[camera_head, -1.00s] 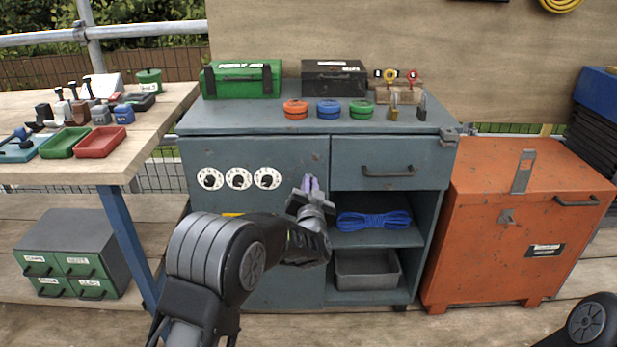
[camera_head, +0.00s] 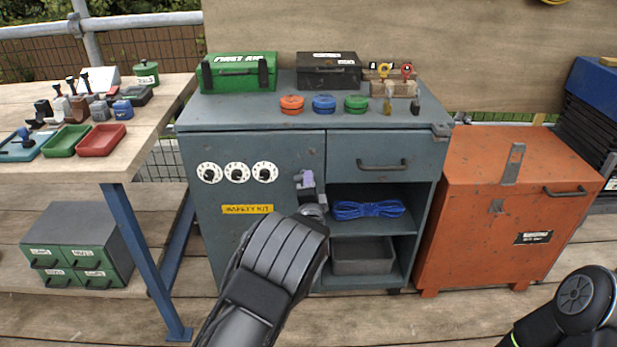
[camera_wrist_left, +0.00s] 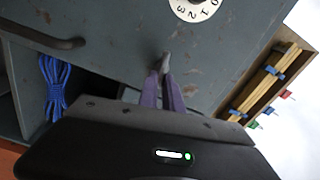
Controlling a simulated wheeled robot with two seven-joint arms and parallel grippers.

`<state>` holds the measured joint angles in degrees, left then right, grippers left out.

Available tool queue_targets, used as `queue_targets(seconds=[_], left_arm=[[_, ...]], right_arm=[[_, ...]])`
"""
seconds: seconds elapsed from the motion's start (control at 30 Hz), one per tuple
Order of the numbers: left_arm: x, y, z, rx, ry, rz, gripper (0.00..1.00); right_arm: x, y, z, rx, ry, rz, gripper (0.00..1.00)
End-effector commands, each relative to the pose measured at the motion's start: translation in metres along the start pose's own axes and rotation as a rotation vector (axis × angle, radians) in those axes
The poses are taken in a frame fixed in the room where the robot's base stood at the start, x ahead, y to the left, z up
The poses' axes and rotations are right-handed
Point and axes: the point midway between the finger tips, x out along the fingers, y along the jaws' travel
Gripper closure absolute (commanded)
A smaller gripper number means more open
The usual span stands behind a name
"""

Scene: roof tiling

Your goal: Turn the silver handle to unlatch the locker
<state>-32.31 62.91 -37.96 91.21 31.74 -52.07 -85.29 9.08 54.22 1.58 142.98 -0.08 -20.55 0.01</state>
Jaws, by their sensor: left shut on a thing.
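The locker is the grey-blue cabinet door (camera_head: 225,150) with three white dials (camera_head: 237,173) and a yellow label (camera_head: 247,209) on its front. My left gripper (camera_head: 306,179), with purple fingers, is at the door's right edge. In the left wrist view the fingers (camera_wrist_left: 163,88) are closed around the small silver handle (camera_wrist_left: 166,61), whose tip shows between them. The rest of the handle is hidden by the fingers, and in the head view the gripper covers it. The door appears shut. My right gripper is out of view.
A drawer (camera_head: 388,155) and open shelves with blue rope (camera_head: 368,209) and a grey bin (camera_head: 362,256) are right of the door. An orange cabinet (camera_head: 490,225) stands further right. A wooden table (camera_head: 150,120) is at left.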

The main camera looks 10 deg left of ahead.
Motion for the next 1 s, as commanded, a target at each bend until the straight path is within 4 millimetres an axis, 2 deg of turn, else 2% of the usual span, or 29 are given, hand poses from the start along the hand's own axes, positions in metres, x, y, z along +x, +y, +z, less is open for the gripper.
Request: queue_targets(seconds=[0.37,0.87,0.9,1.0], left_arm=[[-0.0002,0.0029,-0.0006,0.181,0.001,0.001,1.00],[-0.0002,0.0036,0.0000,0.203,0.001,0.001,1.00],[-0.0002,0.0036,0.0000,0.203,0.001,0.001,0.88],[-0.0001,0.0036,0.0001,0.202,0.001,0.001,0.80]], right_arm=[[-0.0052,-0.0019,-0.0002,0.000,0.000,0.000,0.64],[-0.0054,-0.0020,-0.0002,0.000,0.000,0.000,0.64],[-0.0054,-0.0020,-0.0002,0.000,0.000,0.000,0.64],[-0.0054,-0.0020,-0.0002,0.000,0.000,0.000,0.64]])
